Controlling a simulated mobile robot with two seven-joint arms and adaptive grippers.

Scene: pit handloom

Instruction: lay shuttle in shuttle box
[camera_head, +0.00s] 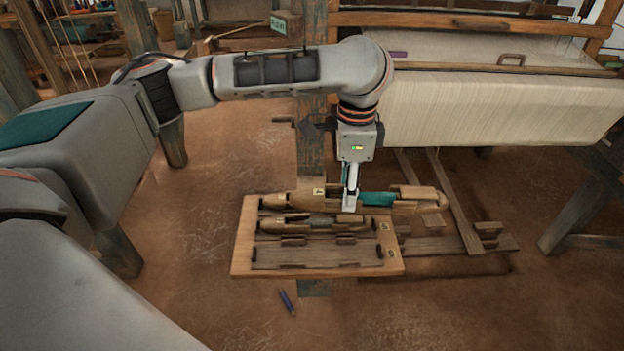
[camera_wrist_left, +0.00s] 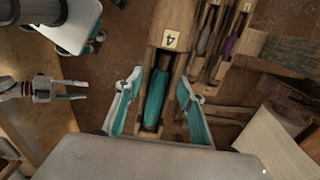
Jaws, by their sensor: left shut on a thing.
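My left gripper (camera_head: 350,203) is shut on a long brown wooden shuttle (camera_head: 428,205) with a teal bobbin and a label "4". In the left wrist view its teal-padded fingers (camera_wrist_left: 158,105) stand on either side of the shuttle (camera_wrist_left: 152,110). The shuttle lies level over the far row of a wooden slotted tray (camera_head: 330,271), its right end past the tray's edge. I cannot tell whether it touches the tray. I cannot make out the shuttle box for certain. My right gripper (camera_wrist_left: 62,90) shows only in the left wrist view, with its fingers apart and empty.
A blue pencil-like object (camera_head: 287,301) lies on the open earthen floor.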

